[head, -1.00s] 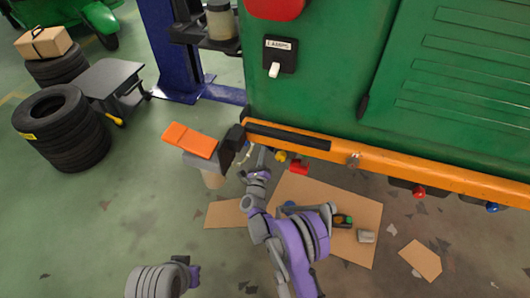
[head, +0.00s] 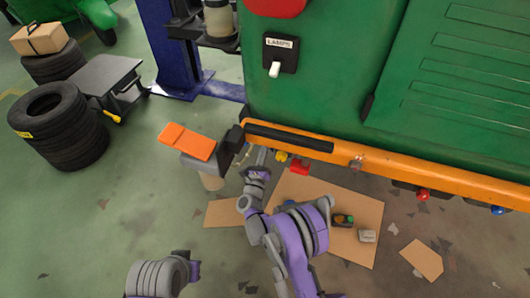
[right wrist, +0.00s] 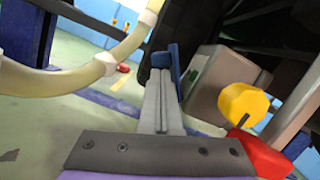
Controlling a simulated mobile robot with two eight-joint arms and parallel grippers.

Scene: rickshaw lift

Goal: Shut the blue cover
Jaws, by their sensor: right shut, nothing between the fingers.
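A blue flap-like piece (right wrist: 175,68), probably the blue cover, stands upright at the tips of my right gripper in the right wrist view. I cannot tell whether the fingers touch it. My right gripper (right wrist: 161,82) is shut with nothing between its fingers. In the head view, my right gripper (head: 262,156) reaches under the orange bumper (head: 400,167), and its tips are partly hidden. The blue piece by the gripper is not clear there.
A yellow knob (right wrist: 243,103) and a red block (right wrist: 259,153) sit close to the right of my right gripper. A pale hose (right wrist: 85,77) curves at its left. An orange pad (head: 188,141) juts out left of the bumper. Cardboard (head: 345,205) lies on the floor.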

